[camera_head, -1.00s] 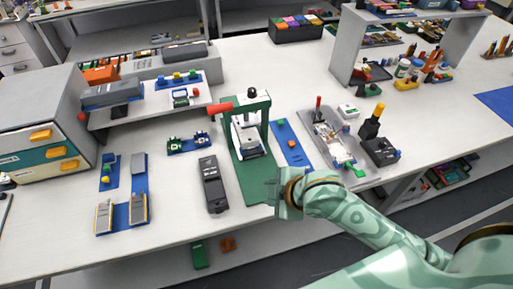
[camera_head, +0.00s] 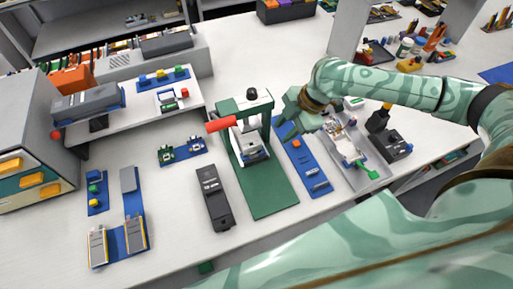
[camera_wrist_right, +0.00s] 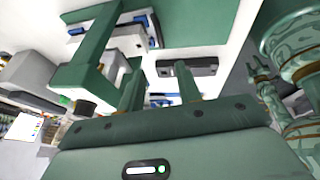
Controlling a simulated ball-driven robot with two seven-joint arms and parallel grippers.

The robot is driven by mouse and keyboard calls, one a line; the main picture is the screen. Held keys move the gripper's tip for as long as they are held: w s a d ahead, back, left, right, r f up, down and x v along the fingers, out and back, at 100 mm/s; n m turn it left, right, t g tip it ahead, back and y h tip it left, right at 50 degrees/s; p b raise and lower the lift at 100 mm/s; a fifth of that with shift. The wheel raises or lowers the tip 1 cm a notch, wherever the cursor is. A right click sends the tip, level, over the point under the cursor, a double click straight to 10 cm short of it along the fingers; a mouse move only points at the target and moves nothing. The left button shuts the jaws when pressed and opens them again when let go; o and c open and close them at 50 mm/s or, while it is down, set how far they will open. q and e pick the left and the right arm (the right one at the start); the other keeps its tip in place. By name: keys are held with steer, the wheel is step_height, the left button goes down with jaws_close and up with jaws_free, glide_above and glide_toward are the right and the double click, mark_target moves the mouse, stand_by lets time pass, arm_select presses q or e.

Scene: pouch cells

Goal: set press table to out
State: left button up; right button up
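The press has a green frame (camera_head: 238,105), a red lever handle (camera_head: 220,124) pointing left and a long green base (camera_head: 268,190). Its light press table (camera_head: 256,155) sits low in the frame, toward the back of the base; the front of the base is bare. My right gripper (camera_head: 284,114) is just right of the frame, apart from the press table. In the right wrist view its two fingers (camera_wrist_right: 160,72) stand apart with nothing between them, and the green frame (camera_wrist_right: 88,75) fills the upper left. My left gripper is not in the head view.
A blue mat (camera_head: 306,172) and a grey tray (camera_head: 372,180) lie right of the press. A dark device (camera_head: 213,200) lies left of it. A raised shelf (camera_head: 135,119) stands at the back left. The front table strip is mostly clear.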

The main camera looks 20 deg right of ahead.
mark_target(257, 159)
steer(key=b+x, duration=0.3)
steer(key=x, duration=1.2)
steer(key=shift+f+b, duration=0.1)
steer(key=shift+b, duration=0.2)
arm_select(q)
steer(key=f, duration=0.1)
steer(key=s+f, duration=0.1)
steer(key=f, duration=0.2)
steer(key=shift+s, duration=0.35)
arm_select(e)
steer(key=shift+w+a+f, duration=0.1)
steer(key=shift+a, duration=0.05)
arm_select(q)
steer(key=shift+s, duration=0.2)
arm_select(e)
steer(key=shift+c, duration=0.3)
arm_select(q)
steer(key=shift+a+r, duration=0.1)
arm_select(e)
jaws_close()
